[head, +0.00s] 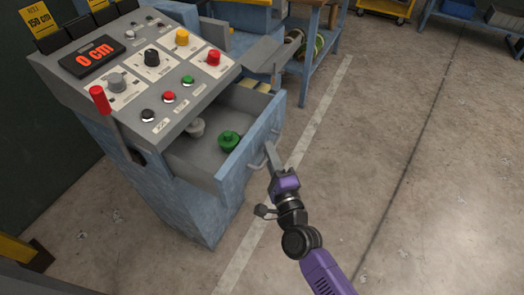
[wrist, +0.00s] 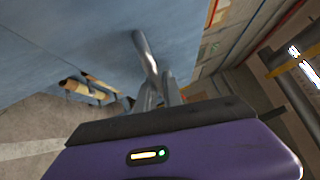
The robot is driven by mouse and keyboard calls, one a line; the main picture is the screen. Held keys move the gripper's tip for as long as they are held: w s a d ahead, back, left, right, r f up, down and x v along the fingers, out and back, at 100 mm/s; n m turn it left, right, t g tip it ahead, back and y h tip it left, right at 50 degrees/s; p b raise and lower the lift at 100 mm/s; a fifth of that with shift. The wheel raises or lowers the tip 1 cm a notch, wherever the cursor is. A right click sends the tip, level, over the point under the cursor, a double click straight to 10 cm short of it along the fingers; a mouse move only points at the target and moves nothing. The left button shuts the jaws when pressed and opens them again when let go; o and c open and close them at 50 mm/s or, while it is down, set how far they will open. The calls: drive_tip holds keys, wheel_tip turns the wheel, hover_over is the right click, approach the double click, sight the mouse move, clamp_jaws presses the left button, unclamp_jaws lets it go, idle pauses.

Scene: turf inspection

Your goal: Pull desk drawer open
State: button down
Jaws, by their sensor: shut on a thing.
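The desk (head: 165,195) is a blue and grey control console at the left of the head view. Its drawer (head: 235,165) stands pulled out, with its grey inside showing. A green knob-like object (head: 229,141) and a grey one (head: 195,127) lie in it. A metal bar handle (head: 262,157) is on the blue drawer front. My gripper (head: 270,152) is shut on the handle from the front. In the wrist view the fingers (wrist: 158,92) close around the handle (wrist: 145,50), against the blue front.
A blue workbench (head: 305,50) with coiled hose stands behind. The concrete floor (head: 400,170) to the right is clear, with a painted white line.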

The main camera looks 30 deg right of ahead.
drive_tip(key=shift+s+d+f, duration=0.1)
drive_tip(key=shift+s+d, duration=0.05)
drive_tip(key=shift+s, duration=0.15)
drive_tip(key=c, duration=1.8)
unclamp_jaws()
drive_tip(key=shift+o, duration=0.2)
drive_tip(key=v, duration=0.8)
drive_tip(key=shift+b, duration=0.45)
drive_tip(key=shift+w, duration=0.1)
